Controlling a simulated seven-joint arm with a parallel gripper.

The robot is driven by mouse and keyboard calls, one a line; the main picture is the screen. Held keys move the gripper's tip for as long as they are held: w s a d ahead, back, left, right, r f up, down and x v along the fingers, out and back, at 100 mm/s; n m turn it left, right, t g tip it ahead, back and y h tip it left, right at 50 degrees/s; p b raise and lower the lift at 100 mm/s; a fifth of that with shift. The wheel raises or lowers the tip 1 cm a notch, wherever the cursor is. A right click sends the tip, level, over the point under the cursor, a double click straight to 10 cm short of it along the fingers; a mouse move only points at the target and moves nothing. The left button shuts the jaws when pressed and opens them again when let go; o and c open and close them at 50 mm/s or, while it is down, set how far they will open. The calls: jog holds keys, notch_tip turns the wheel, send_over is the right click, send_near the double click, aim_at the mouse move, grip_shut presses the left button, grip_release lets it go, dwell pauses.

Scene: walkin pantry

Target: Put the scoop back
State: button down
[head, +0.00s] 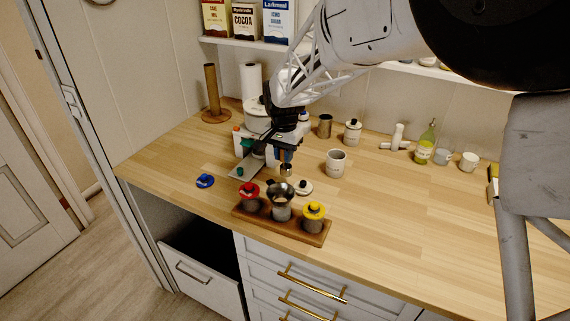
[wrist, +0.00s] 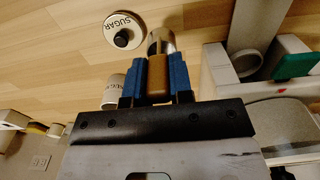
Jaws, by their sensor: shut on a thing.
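My gripper (head: 286,155) is above the counter behind the wooden tray, its blue fingers shut on the scoop's brown handle (wrist: 158,78). The scoop's metal cup (head: 286,170) hangs below the fingers, and it also shows beyond the fingertips in the wrist view (wrist: 161,41). A round white lid marked SUGAR (wrist: 123,30), with a black knob, lies on the counter beside the scoop; it also shows in the head view (head: 304,187). An open-topped jar (head: 281,210) stands in the middle of the wooden tray (head: 318,237). The inside of the scoop cannot be made out.
A red-topped jar (head: 250,198) and a yellow-topped jar (head: 313,217) flank the open jar. A blue lid (head: 205,181) lies left. A white holder with a green item (wrist: 295,66) is close by. The right counter is mostly clear.

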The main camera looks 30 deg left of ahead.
aim_at(284, 175)
jog(key=shift+f, duration=1.85)
jog(key=shift+f, duration=0.1)
jog(key=c, duration=1)
grip_release()
notch_tip(284, 175, up, 12)
jog(key=shift+r, duration=0.15)
jog(key=shift+d, duration=0.1)
